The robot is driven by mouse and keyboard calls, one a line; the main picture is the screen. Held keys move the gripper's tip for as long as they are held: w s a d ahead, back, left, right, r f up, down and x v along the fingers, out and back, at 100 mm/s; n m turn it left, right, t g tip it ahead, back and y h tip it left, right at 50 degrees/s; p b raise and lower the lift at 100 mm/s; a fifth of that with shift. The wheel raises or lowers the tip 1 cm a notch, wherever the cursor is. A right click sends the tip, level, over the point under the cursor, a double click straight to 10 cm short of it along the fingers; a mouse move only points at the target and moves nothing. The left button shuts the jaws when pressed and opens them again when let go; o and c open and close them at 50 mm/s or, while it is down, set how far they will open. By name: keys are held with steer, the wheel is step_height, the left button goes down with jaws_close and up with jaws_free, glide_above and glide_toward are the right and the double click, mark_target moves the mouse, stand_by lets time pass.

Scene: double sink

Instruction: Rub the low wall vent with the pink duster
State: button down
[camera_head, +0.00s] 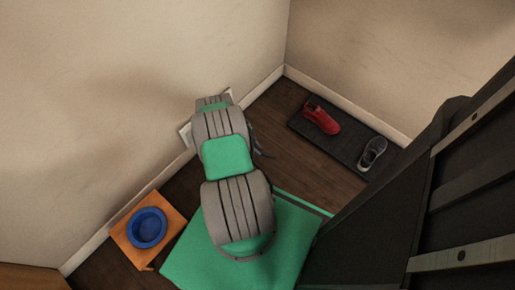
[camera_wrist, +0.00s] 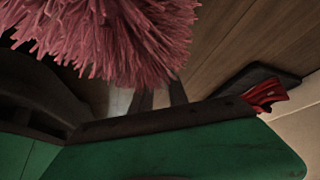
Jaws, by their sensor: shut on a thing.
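The pink duster (camera_wrist: 115,35) fills the top of the wrist view, its shaggy fibres hanging close to the camera. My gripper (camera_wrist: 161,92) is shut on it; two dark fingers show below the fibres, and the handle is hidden. The low wall vent (camera_head: 185,136) is a pale panel at the foot of the left wall in the head view. My arm covers most of it, leaving only edges showing. The duster is hidden behind my arm in the head view, so I cannot tell whether it touches the vent.
A green mat (camera_head: 195,255) lies on the wooden floor below my arm. A blue bowl (camera_head: 147,227) sits on an orange board (camera_head: 122,237) at left. A red shoe (camera_head: 322,117) and a grey shoe (camera_head: 372,153) rest on a dark mat (camera_head: 345,142) at right.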

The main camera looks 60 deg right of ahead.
steer(key=shift+s+a+p, duration=0.2)
steer(key=shift+s+p, duration=0.1)
steer(key=shift+s, duration=0.65)
steer(key=shift+s+a+p, duration=0.25)
steer(key=shift+s+p, duration=0.1)
steer(key=shift+s, duration=0.65)
steer(key=shift+s+a+p, duration=0.2)
steer(key=shift+s+p, duration=0.1)
steer(key=shift+s, duration=0.65)
steer(key=s, duration=0.1)
steer(key=s+p, duration=0.1)
steer(key=s, duration=0.1)
steer(key=shift+a, duration=0.3)
